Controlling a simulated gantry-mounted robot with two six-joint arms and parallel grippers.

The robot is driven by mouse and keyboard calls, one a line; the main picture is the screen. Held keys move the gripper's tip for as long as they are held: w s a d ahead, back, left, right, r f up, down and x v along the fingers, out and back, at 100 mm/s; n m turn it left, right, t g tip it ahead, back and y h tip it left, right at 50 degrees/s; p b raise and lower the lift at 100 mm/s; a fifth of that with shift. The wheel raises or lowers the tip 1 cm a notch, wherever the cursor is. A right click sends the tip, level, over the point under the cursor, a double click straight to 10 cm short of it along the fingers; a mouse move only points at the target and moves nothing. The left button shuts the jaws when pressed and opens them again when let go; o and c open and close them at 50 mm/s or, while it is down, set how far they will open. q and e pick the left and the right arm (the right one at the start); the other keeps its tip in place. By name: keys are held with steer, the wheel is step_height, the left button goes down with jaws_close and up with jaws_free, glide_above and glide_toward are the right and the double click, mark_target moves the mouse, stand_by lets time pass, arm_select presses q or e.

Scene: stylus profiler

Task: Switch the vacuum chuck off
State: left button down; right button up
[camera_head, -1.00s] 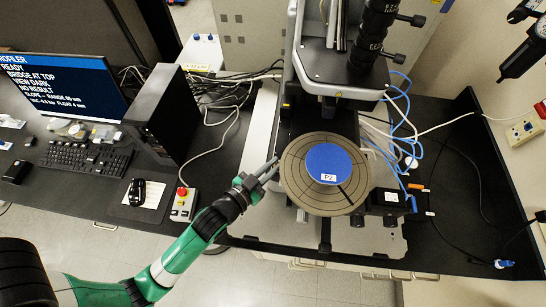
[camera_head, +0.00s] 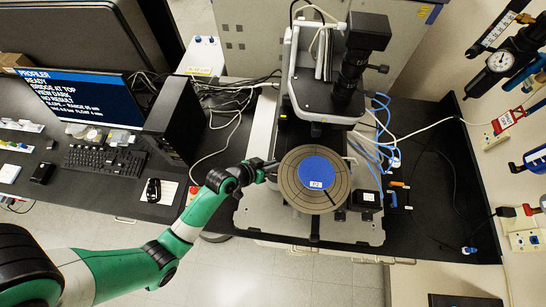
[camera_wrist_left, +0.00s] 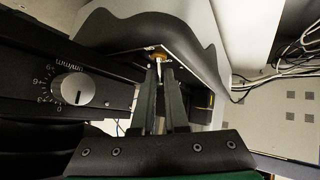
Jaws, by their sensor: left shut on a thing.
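The round chuck (camera_head: 288,192) is a grey-brown disc with ring lines, on the profiler's stage. A blue disc labelled P2 (camera_head: 316,170) lies on it. My left gripper (camera_head: 272,164) is at the chuck's upper-left edge, low beside the profiler. In the left wrist view its two fingers (camera_wrist_left: 160,72) are shut on a small pale lever (camera_wrist_left: 159,60) below an orange-brown collar (camera_wrist_left: 158,52). The fingers partly hide the lever, so I cannot tell its position. My right gripper is in neither view.
A dark panel with a silver knob (camera_wrist_left: 76,89) and a scale is left of the fingers. The profiler's bridge and camera column (camera_head: 352,70) rise behind the chuck. A computer tower (camera_head: 177,120) and keyboard (camera_head: 104,160) stand left. Blue tubes (camera_head: 382,130) run at right.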

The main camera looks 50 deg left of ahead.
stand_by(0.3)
arm_select(q)
steer(key=c, duration=1.2)
jaws_free()
